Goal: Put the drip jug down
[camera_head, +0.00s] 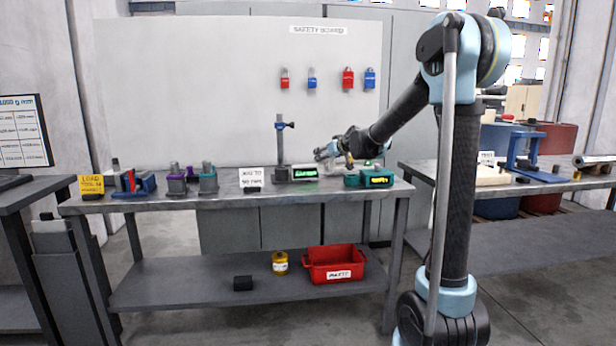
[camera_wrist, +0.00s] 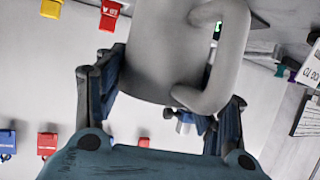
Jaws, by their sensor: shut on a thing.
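The drip jug (camera_wrist: 165,50) is a pale grey vessel with a loop handle. It fills the upper middle of the wrist view, between the two dark blue fingers of my gripper (camera_wrist: 163,103), which is shut on it. In the head view my gripper (camera_head: 341,149) is over the back of the middle workbench (camera_head: 225,201), and the jug (camera_head: 325,152) shows as a small grey shape at its left. The jug's base and its exact gap above the bench cannot be made out.
Below the jug are a display unit (camera_head: 304,173) and a green unit (camera_head: 369,179). A stand (camera_head: 280,140) rises just left of it. Purple and grey pieces (camera_head: 192,178) and a red and blue fixture (camera_head: 133,183) stand farther left. A red bin (camera_head: 333,263) is on the lower shelf.

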